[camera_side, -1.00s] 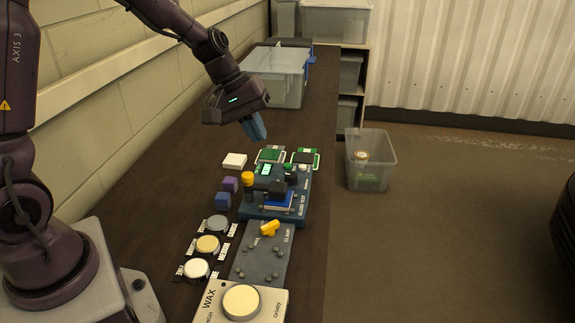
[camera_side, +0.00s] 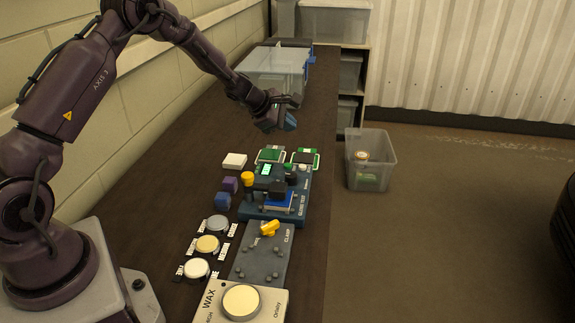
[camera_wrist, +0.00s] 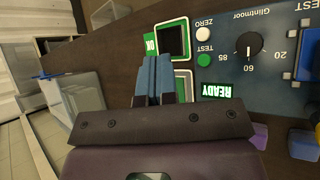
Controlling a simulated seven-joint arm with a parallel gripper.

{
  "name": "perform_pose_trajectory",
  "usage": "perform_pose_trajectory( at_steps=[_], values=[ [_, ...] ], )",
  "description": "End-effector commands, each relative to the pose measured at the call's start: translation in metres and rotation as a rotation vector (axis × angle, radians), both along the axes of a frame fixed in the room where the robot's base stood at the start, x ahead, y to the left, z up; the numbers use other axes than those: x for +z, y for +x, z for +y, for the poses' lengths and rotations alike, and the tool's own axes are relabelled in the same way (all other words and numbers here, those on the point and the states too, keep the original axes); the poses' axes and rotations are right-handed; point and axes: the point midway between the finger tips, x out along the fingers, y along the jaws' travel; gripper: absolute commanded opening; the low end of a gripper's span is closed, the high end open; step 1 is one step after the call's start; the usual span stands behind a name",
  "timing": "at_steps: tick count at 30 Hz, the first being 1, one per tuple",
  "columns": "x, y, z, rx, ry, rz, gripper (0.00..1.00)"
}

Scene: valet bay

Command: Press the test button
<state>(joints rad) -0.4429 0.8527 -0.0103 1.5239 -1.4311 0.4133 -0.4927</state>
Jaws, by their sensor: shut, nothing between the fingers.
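The gloss tester (camera_side: 298,210) is a dark blue unit on the bench. In the wrist view its face (camera_wrist: 225,62) shows the green button marked TEST (camera_wrist: 204,60), a white button marked ZERO (camera_wrist: 203,34), a black dial (camera_wrist: 250,45) and a lit green display reading READY (camera_wrist: 216,90). My gripper (camera_side: 290,121) is above the bench beyond the tester, tilted, with its blue fingers shut and empty. In the wrist view the fingers (camera_wrist: 154,68) are to the left of the TEST button, apart from it.
Two green-edged pads (camera_side: 270,155) (camera_side: 305,157) lie behind the tester, one marked OK. A white block (camera_side: 234,160), small dark blocks (camera_side: 223,201) and round pads (camera_side: 208,244) are left. A clear bin (camera_side: 272,82) stands at the back. The right bench edge drops off near a floor bin (camera_side: 370,165).

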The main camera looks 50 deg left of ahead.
Motion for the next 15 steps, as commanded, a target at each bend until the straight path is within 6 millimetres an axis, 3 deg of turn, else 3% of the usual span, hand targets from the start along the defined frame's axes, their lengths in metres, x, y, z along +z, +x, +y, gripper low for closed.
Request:
perform_pose_trajectory(
  at_steps=[8, 15],
  values=[
    [-0.008, 0.0, 0.0, -0.002, -0.001, 0.001, 0.0],
    [-0.039, -0.001, 0.0, -0.002, -0.001, 0.003, 0.0]
  ],
)
